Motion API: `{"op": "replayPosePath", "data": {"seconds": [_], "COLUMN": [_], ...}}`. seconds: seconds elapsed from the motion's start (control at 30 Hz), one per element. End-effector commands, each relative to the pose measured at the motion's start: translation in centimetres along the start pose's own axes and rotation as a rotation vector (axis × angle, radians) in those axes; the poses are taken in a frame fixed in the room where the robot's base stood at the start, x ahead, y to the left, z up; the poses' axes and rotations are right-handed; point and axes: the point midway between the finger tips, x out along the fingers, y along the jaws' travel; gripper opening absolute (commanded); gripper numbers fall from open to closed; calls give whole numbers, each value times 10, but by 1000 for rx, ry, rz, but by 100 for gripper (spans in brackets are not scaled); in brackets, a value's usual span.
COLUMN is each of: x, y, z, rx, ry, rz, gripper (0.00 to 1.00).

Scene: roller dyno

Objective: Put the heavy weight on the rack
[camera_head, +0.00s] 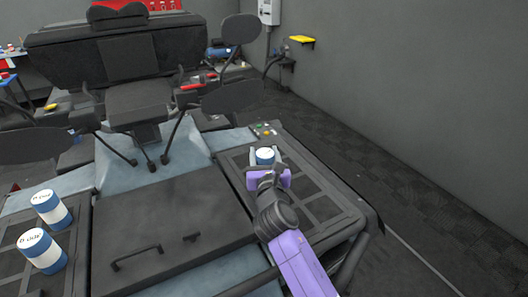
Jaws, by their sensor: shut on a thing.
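A white cylinder with blue bands (265,155) is at the far part of the right black grid rack (323,209). My gripper (267,168), with purple parts, is shut on this cylinder from the near side. The gripper hides the cylinder's lower part, so I cannot tell whether it touches the rack. Two similar blue-and-white cylinders, a nearer one (42,251) and a farther one (51,208), stand at the left over another dark grid rack (15,270). Their labels are too small to read surely.
A flat black panel (170,225) with handles lies between the racks. A black seat (140,100) and mirrors, one on the right (240,29), rise behind. A dark tube (352,255) edges the right rack. A grey wall (430,90) stands at right, with open floor before it.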

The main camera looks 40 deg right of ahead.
Motion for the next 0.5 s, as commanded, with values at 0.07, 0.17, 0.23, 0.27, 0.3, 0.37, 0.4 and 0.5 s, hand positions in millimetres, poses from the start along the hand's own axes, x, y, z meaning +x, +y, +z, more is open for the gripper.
{"op": "replayPosePath", "data": {"seconds": [0.07, 0.17, 0.23, 0.27, 0.3, 0.37, 0.4, 0.5], "x": [0, 0, 0, 0, 0, 0, 0, 0], "y": [0, 0, 0, 0, 0, 0, 0, 0], "z": [0, -3, -4, -4, -4, -4, -4, -4], "rx": [0, 0, 0, 0, 0, 0, 0, 0], "ry": [-3, -3, 0, 0, 0, 0, 0, 0], "rz": [1, 0, 0, 0, 0, 0, 0, 0], "gripper": [0, 0, 59, 65, 71, 71, 71, 71]}}
